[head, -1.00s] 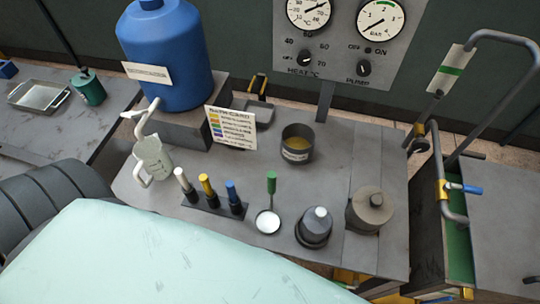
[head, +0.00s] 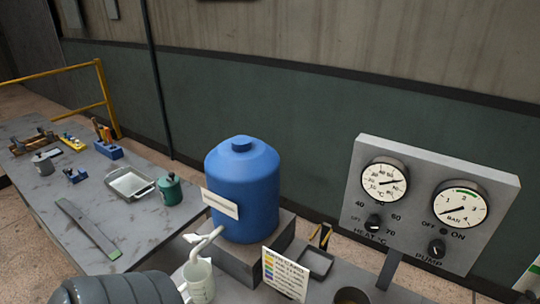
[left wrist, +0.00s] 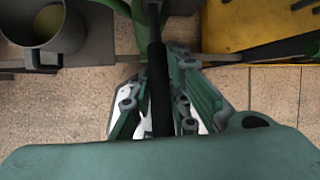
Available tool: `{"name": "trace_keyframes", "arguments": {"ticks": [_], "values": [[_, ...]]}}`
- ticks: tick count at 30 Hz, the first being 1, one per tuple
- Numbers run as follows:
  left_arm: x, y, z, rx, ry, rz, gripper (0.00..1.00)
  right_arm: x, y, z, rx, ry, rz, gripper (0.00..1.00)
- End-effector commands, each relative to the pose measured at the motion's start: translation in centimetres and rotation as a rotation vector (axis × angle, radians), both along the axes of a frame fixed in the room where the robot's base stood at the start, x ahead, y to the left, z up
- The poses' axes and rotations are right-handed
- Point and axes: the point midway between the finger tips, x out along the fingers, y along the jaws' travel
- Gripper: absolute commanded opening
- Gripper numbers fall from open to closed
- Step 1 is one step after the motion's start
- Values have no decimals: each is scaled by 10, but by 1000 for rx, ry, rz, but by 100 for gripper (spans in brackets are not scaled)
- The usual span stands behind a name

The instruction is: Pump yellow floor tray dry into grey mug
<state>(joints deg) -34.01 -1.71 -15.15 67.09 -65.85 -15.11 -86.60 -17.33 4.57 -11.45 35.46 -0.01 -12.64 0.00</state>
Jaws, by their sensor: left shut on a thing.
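In the left wrist view, my left gripper (left wrist: 160,115) is shut on an upright black rod (left wrist: 157,80), with a green part at its upper end. What the rod belongs to is not clear. A grey mug (left wrist: 22,22) with something yellowish inside stands at the upper left, apart from my gripper. A yellow tray-like surface (left wrist: 228,28) lies at the upper right, with green and dark parts over it; its water level cannot be told. My right gripper is in neither view.
A blue tank (head: 242,185) stands on the bench beside a white jug (head: 200,283). A gauge panel (head: 415,225) is at the right. A side table (head: 85,190) holds a metal tray (head: 130,184), a green canister (head: 169,190) and tools. Tiled floor (left wrist: 60,110) shows below my gripper.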

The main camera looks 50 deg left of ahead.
Motion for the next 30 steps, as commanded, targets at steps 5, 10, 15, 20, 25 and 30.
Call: {"name": "trace_keyframes", "arguments": {"ticks": [5, 10, 15, 20, 25, 30], "values": [[3, 2, 2, 2, -5, 5, 28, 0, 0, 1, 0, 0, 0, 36], [2, 1, 1, 1, -3, 3, 36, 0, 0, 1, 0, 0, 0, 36], [1, 1, 1, 1, -3, 1, 36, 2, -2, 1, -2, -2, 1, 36], [1, 0, 1, 1, -3, 1, 36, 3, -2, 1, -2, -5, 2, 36], [-3, 2, 9, 3, -4, 2, 36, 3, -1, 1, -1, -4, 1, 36], [-15, 1, 29, 0, -2, 0, 36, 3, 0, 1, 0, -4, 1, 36]]}}
